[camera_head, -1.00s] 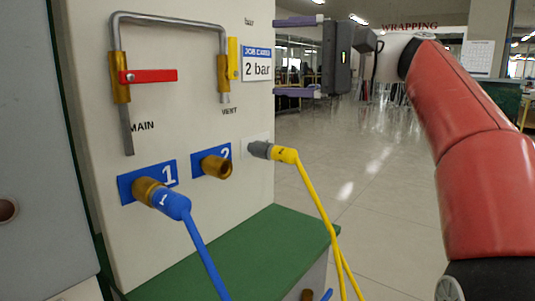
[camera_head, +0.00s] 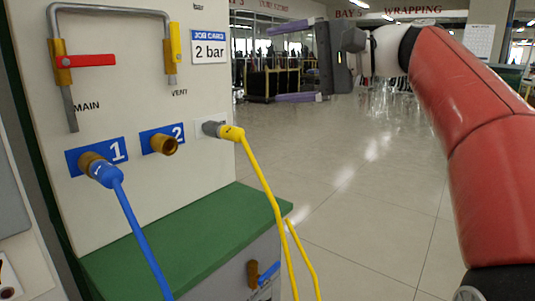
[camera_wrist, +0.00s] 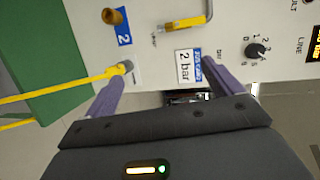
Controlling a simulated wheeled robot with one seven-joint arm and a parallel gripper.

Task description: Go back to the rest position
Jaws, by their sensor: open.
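My gripper (camera_head: 268,63) is held in the air right of the panel in the head view. Its two purple fingers are spread wide with nothing between them. In the wrist view the open gripper (camera_wrist: 163,72) faces the panel, sideways in the picture, with the job card (camera_wrist: 188,67) behind the gap. The blue hose plug (camera_head: 103,173) sits on brass port 1 (camera_head: 88,160). Brass port 2 (camera_head: 164,146) is bare. The yellow hose plug (camera_head: 231,133) sits in a grey fitting right of port 2.
The panel (camera_head: 105,215) stands at left, above a green ledge (camera_head: 190,235). It bears a red MAIN lever (camera_head: 92,60), lying level, and an upright yellow VENT lever (camera_head: 174,42). The yellow hose (camera_head: 265,190) hangs over the ledge. Open floor (camera_head: 370,190) lies to the right.

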